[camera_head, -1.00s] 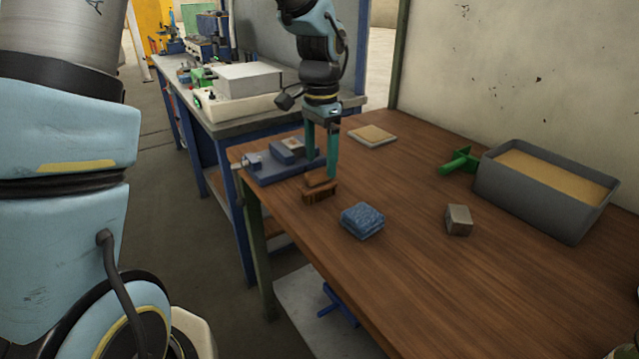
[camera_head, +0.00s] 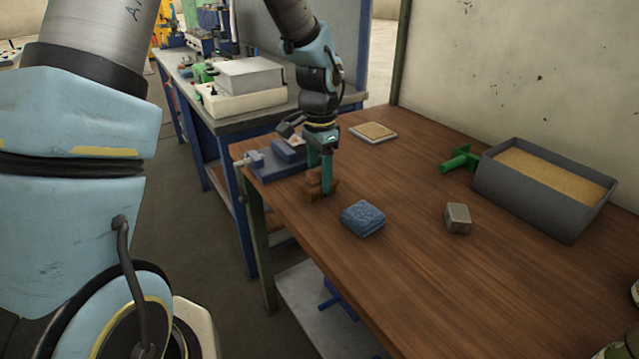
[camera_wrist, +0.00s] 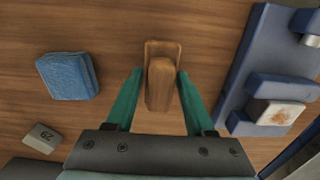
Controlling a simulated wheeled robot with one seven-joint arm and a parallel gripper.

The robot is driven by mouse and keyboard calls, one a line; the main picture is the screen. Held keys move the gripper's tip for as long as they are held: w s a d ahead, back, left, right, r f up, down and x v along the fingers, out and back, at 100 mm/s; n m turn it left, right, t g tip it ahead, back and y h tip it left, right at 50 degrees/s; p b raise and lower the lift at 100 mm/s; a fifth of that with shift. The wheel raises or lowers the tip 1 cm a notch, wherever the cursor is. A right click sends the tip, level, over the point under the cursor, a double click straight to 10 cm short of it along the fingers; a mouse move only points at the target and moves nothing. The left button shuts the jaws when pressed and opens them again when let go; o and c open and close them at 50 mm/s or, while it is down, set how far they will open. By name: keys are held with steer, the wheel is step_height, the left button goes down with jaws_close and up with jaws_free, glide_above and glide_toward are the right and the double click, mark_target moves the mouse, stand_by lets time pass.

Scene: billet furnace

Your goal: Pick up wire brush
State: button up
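The wire brush (camera_head: 312,190) lies on the wooden table near its left edge, with its brown wooden handle block up. In the wrist view the brush (camera_wrist: 162,80) lies between the two green fingers of my gripper (camera_wrist: 157,88). My gripper (camera_head: 320,182) points down over the brush. The fingers are apart, one on each side of the handle. The right finger is very close to the wood; a gap shows on the left side. The brush's bristles are mostly hidden.
A blue vise (camera_head: 282,160) stands just behind the brush. A blue sponge (camera_head: 362,218) and a metal block (camera_head: 458,218) lie to the right. A grey sand-filled bin (camera_head: 535,205), a green tool (camera_head: 458,160) and a flat tile (camera_head: 373,132) are farther back.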

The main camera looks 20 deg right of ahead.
mark_target(319, 168)
jaws_close()
stand_by(0.3)
step_height(319, 168, up, 10)
steer(key=shift+b, duration=1)
steer(key=shift+c, duration=0.2)
jaws_free()
steer(key=c, duration=0.7)
